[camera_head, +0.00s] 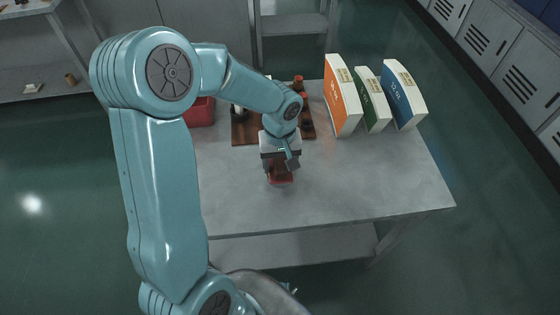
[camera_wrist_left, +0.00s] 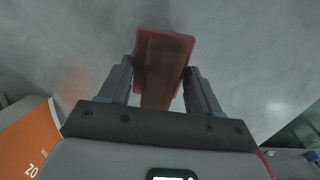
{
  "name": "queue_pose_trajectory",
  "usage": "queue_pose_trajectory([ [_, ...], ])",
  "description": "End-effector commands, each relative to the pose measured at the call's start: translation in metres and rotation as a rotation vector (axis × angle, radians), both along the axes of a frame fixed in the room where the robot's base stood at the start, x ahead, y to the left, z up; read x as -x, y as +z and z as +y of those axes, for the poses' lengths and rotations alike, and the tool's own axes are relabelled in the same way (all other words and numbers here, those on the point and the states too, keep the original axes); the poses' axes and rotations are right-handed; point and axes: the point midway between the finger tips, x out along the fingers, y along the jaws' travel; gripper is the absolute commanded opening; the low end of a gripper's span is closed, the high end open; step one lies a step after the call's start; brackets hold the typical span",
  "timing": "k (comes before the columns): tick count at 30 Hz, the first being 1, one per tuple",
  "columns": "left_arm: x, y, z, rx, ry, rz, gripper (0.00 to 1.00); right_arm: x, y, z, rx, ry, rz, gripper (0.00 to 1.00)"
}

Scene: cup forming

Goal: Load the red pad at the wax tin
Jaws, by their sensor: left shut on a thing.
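My left gripper (camera_head: 281,168) is over the front middle of the grey table, with its fingers pointing down. It is shut on the red pad (camera_head: 281,178), which shows just below the fingers. In the left wrist view the pad (camera_wrist_left: 161,70) sits between the two fingers, a red slab with a brown strip along its middle. Whether the pad touches the table is hard to tell. I cannot pick out the wax tin for certain; my arm hides part of the brown board's area. My right gripper is not in view.
A brown board (camera_head: 243,132) with small dark and orange-brown items lies behind my gripper. A red bin (camera_head: 201,112) stands left of it. Orange (camera_head: 342,100), green (camera_head: 372,100) and blue (camera_head: 402,98) binders stand at the back right. The table's front right is clear.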

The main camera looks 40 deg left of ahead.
Motion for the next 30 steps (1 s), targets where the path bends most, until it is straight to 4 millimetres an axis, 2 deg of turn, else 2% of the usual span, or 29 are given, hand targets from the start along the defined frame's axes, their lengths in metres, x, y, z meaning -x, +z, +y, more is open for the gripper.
queue_pose_trajectory([
  [30, 0.0000, -0.0077, 0.0000, 0.000, 0.000, 0.000, 0.39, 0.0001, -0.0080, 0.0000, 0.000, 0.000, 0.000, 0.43],
])
